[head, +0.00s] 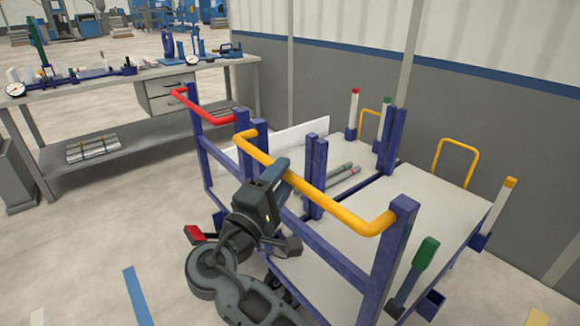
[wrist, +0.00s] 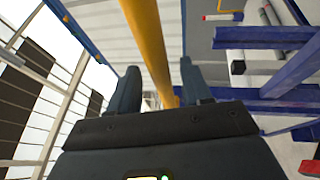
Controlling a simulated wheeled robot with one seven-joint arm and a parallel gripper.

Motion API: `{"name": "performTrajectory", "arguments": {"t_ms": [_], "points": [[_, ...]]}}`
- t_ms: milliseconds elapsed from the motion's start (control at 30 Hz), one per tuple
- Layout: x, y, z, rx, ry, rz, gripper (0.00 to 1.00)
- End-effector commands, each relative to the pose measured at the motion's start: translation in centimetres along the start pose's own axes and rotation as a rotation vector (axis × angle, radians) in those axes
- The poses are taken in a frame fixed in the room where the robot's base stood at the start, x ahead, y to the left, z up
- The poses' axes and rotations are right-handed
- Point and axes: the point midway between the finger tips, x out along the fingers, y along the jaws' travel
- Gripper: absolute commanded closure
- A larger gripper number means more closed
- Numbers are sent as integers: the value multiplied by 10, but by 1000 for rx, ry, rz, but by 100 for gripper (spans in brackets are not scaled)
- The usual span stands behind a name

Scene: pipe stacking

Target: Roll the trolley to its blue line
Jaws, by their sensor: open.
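A trolley with blue posts, a pale deck (head: 440,232) and a yellow push handle (head: 335,211) stands at centre right. My gripper (head: 284,172) is at the left part of this handle. In the wrist view, the yellow handle (wrist: 150,45) runs between the two spread fingers of my open gripper (wrist: 160,82); whether either finger touches it I cannot tell. A blue line (head: 138,297) lies on the floor at lower left, to the left of my arm.
A red handle (head: 205,106) on blue posts stands just behind and left. Grey pipes (head: 343,178) lie between the blue posts. A workbench (head: 100,80) is at back left, a grey wall (head: 480,110) at right. The floor at left (head: 80,240) is clear.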

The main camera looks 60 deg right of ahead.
Motion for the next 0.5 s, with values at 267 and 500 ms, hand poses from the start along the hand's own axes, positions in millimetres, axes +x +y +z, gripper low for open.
{"name": "performTrajectory", "arguments": {"t_ms": [267, 500], "points": [[32, 0, 0, 0, 0, 0, 52], [37, 0, 0, 0, 2, -1, 52]]}}
